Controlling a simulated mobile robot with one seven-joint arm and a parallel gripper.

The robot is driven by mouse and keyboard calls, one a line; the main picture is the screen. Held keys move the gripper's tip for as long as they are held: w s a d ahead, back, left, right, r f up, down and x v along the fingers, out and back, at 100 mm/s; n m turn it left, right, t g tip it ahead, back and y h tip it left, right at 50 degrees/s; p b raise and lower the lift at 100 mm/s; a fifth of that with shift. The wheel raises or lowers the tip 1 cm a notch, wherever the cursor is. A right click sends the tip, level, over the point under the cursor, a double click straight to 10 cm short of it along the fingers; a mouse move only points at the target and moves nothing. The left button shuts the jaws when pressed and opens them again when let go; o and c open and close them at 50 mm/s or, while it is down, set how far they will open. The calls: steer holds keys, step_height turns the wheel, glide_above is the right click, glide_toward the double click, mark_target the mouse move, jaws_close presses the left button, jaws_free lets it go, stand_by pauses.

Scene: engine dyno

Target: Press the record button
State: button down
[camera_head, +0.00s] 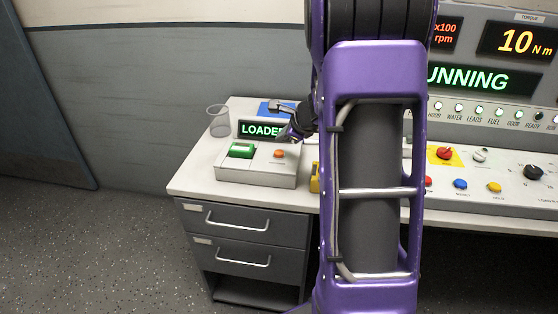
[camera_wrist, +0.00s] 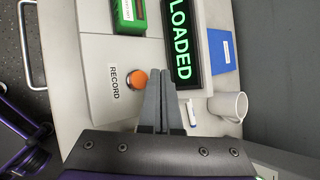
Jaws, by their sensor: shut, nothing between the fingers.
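The record button is an orange round button (camera_wrist: 138,79) beside a label reading RECORD, on a pale box. In the head view the orange button (camera_head: 279,153) sits on the right part of the box (camera_head: 262,178), with a green block or switch (camera_head: 241,150) to its left. My gripper (camera_wrist: 159,72) is shut and empty. In the wrist view its fingertips lie just beside the orange button. In the head view my gripper (camera_head: 281,138) is close above and behind the button. I cannot tell whether it touches.
A sign reading LOADED (camera_head: 262,129) stands right behind the box. A cup (camera_head: 218,121) and a blue item (camera_head: 277,108) are on the desk. To the right is a console with a red knob (camera_head: 444,153) and several buttons. My arm hides the desk's middle.

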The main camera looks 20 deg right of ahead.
mark_target(282, 154)
steer(key=shift+f+b, duration=0.4)
steer(key=shift+f, duration=0.7)
steer(key=shift+f, duration=0.15)
stand_by(1.2)
steer(key=shift+f, duration=0.25)
steer(key=shift+f, duration=0.45)
stand_by(0.5)
steer(key=shift+r, duration=0.1)
steer(key=shift+r+p, duration=0.6)
steer(key=shift+r, duration=0.2)
step_height(282, 154, up, 5)
steer(key=p, duration=0.4)
